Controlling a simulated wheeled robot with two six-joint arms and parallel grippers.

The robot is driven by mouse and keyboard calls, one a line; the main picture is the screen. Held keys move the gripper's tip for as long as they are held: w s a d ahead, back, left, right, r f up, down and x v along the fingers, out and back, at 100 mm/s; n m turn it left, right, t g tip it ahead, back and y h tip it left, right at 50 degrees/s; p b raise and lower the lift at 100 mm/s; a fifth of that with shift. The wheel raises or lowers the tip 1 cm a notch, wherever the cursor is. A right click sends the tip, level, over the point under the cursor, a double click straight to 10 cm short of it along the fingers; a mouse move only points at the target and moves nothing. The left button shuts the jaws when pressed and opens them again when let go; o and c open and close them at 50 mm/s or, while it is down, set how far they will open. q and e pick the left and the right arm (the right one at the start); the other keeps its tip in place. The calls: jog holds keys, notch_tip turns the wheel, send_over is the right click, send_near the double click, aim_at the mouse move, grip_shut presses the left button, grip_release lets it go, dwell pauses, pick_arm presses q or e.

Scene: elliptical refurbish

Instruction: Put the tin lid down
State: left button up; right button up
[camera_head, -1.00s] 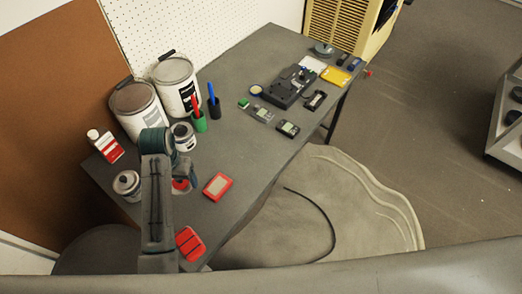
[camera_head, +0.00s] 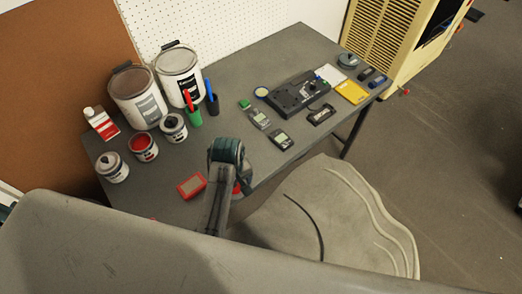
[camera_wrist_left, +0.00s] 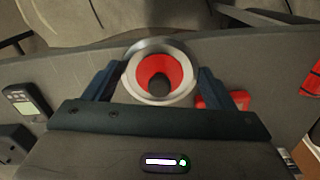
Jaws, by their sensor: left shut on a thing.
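My left gripper (camera_wrist_left: 160,80) is shut on the tin lid (camera_wrist_left: 185,72), a silver ring with a red inside and a dark round centre. In the head view my left arm hides most of the lid; a red bit of it (camera_head: 237,188) shows beside the arm, near the table's front edge. I cannot tell whether it touches the table (camera_head: 260,65). An open tin with red inside (camera_head: 143,147) stands at the left of the table, between two small lidded tins (camera_head: 112,167) (camera_head: 173,127). My right gripper is not in view.
Two large paint cans (camera_head: 137,97) (camera_head: 181,75), a red-and-white bottle (camera_head: 101,123) and red and blue markers stand at the back left. A red-edged block (camera_head: 191,185) lies left of my arm. Meters (camera_head: 281,139) and a dark device (camera_head: 298,95) lie to the right.

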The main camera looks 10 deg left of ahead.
pick_arm(q)
jog(key=w, duration=0.2)
jog(key=w+p, duration=0.1)
jog(key=w, duration=0.3)
jog(key=shift+w+a, duration=0.25)
jog(key=p, duration=0.2)
send_near(248, 152)
jog(key=s+f, duration=0.1)
jog(key=s, duration=0.1)
jog(key=s+f, duration=0.1)
jog(key=shift+s+d+f, duration=0.35)
jog(key=shift+w+f, duration=0.1)
jog(key=shift+w, duration=0.85)
notch_tip(248, 152, down, 3)
jog(key=shift+s+f+p, duration=0.1)
jog(key=shift+s+p, duration=0.05)
jog(key=shift+p, duration=0.5)
jog(key=shift+f, duration=0.25)
jog(key=o, duration=0.5)
jog(key=shift+f, duration=0.1)
jog(key=o, duration=0.4)
jog(key=shift+o, duration=0.2)
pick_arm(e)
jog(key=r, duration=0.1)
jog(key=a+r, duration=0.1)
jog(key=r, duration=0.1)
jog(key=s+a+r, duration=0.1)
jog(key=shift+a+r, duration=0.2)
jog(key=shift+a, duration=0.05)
